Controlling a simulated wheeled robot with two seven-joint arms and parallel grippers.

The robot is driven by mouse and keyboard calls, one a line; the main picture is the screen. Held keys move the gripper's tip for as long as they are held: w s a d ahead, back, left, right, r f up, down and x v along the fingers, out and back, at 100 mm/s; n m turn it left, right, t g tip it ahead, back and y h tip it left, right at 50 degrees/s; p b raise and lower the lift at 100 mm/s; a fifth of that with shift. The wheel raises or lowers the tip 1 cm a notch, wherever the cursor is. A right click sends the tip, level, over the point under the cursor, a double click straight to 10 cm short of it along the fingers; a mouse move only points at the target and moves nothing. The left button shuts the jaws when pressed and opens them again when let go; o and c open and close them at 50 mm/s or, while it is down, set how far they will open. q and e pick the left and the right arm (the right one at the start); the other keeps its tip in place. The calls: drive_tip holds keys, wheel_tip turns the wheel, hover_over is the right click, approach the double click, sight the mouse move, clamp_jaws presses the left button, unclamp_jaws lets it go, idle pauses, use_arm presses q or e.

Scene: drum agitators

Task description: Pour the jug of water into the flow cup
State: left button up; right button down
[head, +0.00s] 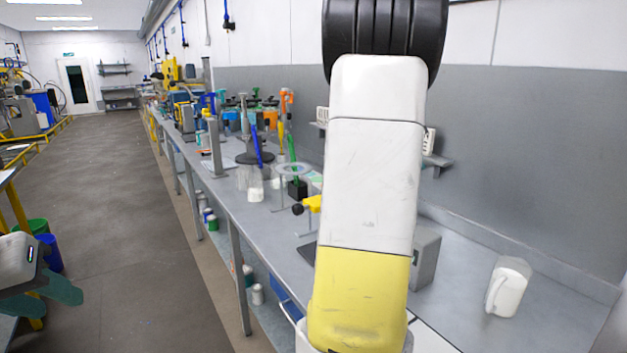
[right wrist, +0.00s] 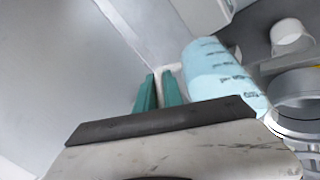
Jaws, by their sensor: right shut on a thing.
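In the right wrist view, a pale blue jug (right wrist: 222,75) with dark printed marks lies tilted just right of my right gripper's green fingers (right wrist: 160,92). The fingers are shut on its white handle. In the head view my right arm hides this gripper and the jug. A grey metal cylinder with a round rim (right wrist: 302,92) is right of the jug in the wrist view. I cannot tell whether it is the flow cup. My left gripper (head: 45,296) is at the lower left edge of the head view, over the floor side, with fingers apart and empty.
A white jug with a handle (head: 508,286) stands at the right of the grey bench (head: 465,262). A ring stand (head: 292,170) and several stirrers and bottles crowd the bench further back. A grey box (head: 425,258) is partly behind my arm. The white cup (right wrist: 290,37) is nearby.

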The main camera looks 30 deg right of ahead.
drive_tip(key=shift+w+r, duration=0.1)
drive_tip(key=shift+r, duration=0.05)
drive_tip(key=shift+w+a+r, duration=0.1)
drive_tip(key=shift+a+r, duration=0.05)
drive_tip(key=shift+a, duration=0.05)
drive_tip(key=shift+h+p, duration=0.3)
drive_tip(key=shift+w+a+r+g+h+p, duration=0.2)
drive_tip(key=shift+r+g+h+p, duration=0.15)
drive_tip(key=shift+r+p, duration=0.3)
drive_tip(key=shift+w+a+r+g+h+p, duration=0.15)
drive_tip(key=shift+a+r+g+h+p, duration=0.2)
drive_tip(key=shift+p, duration=0.5)
idle(1.0)
drive_tip(key=f+y, duration=0.1)
drive_tip(key=s+d+f+t, duration=0.1)
drive_tip(key=s+d+f+y, duration=0.1)
drive_tip(key=shift+d+f+t+y, duration=0.2)
drive_tip(key=shift+f+t+y, duration=0.1)
drive_tip(key=shift+f+t, duration=0.1)
drive_tip(key=shift+w+f, duration=0.1)
drive_tip(key=shift+f, duration=0.05)
wheel_tip(320, 180, down, 7)
drive_tip(key=s+d+m+t+y+b, duration=0.1)
drive_tip(key=s+d+t+y+b, duration=0.1)
drive_tip(key=b, duration=0.4)
drive_tip(key=shift+d+r+m+t+y+b, duration=0.2)
drive_tip(key=shift+d+m+t+y+b, duration=0.15)
drive_tip(key=shift+t+y, duration=0.65)
